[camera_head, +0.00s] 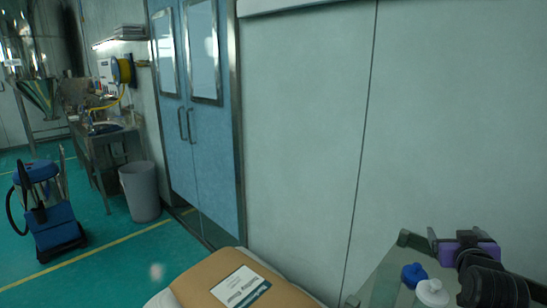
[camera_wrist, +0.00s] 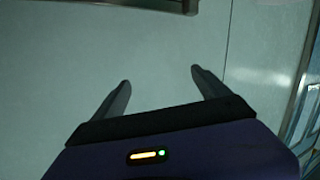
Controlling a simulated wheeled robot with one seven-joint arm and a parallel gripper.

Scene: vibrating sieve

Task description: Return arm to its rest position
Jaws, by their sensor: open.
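My gripper (camera_wrist: 160,75) is open in the wrist view, with two dark fingers apart and nothing between them. Beyond the fingers is a plain pale wall (camera_wrist: 60,80). In the head view, the purple and black end of my arm shows at the lower right, folded above a steel-edged table (camera_head: 385,277). The fingers are small and hard to make out there.
A blue item (camera_head: 414,272) and a white item (camera_head: 432,292) are beside my arm. A brown sack with a label (camera_head: 240,286) stands at the bottom centre. Blue double doors (camera_head: 205,150), a grey bin (camera_head: 140,192) and a blue vacuum cleaner (camera_head: 55,232) are at left. Green floor there is open.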

